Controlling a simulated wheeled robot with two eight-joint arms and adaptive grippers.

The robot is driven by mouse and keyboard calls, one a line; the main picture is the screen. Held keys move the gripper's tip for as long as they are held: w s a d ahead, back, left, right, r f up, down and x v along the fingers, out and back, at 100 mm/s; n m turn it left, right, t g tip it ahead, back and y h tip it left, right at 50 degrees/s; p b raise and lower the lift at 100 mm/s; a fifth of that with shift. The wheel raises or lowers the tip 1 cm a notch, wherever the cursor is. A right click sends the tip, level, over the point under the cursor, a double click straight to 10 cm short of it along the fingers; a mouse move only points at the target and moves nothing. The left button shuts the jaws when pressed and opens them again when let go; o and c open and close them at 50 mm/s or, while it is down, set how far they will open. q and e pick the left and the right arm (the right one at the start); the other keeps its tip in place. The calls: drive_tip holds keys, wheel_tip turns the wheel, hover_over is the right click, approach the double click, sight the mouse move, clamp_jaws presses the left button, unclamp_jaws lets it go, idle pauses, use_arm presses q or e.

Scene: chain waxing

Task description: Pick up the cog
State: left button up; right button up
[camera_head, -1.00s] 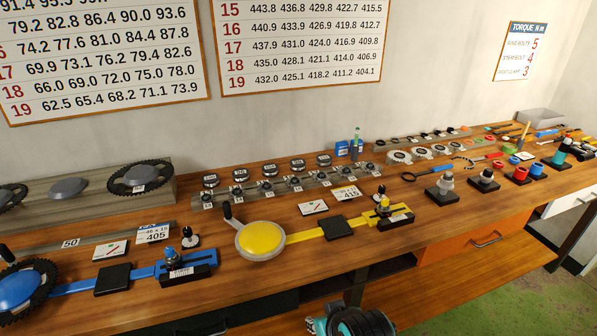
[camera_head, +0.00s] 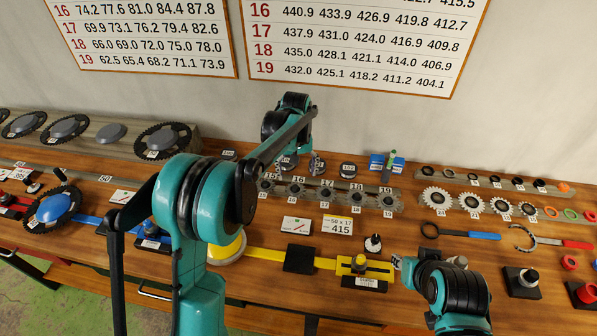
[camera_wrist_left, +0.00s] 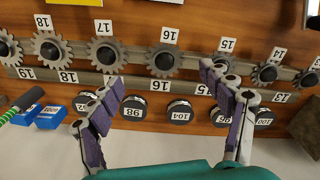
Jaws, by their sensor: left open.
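Several grey toothed cogs sit on posts along a numbered rail (camera_head: 240,181), with number tags on both sides. My left gripper (camera_head: 302,165) is over the rail's left part in the head view, where my forearm hides some of it. In the left wrist view the open left gripper (camera_wrist_left: 163,74) has purple-padded fingers reaching toward the row. A cog (camera_wrist_left: 163,60) lies between the fingertips and looks free of them. Another cog (camera_wrist_left: 216,65) is partly behind the right fingertip. A cog (camera_wrist_left: 106,53) is beside the left fingertip. The gap in height cannot be told.
Black numbered caps (camera_wrist_left: 180,108) stand in a row behind the rail, close under the fingers. Blue boxes (camera_wrist_left: 52,116) lie beside them. A yellow tool (camera_head: 325,263) and a white card (camera_head: 296,224) lie in front.

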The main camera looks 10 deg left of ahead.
sight(295, 188)
use_arm(q)
drive_tip(key=shift+w+f, duration=0.2)
drive_tip(key=shift+w, duration=0.35)
drive_tip(key=shift+w+f, duration=0.15)
drive_tip(key=shift+f, duration=0.2)
wheel_tip(295, 188, down, 3)
drive_tip(key=shift+r, duration=0.2)
drive_tip(key=f, duration=0.1)
drive_tip(key=f+b, duration=0.1)
drive_tip(key=f, duration=0.3)
drive_tip(key=shift+a, duration=0.4)
drive_tip(key=shift+r, duration=0.1)
use_arm(e)
drive_tip(key=shift+w+a+f, duration=0.1)
drive_tip(key=shift+a+f, duration=0.05)
drive_tip(key=shift+f, duration=0.1)
use_arm(q)
drive_tip(key=shift+f+b, duration=0.25)
drive_tip(key=shift+b, duration=0.2)
use_arm(e)
drive_tip(key=shift+f, duration=0.3)
use_arm(q)
drive_tip(key=c, duration=1.2)
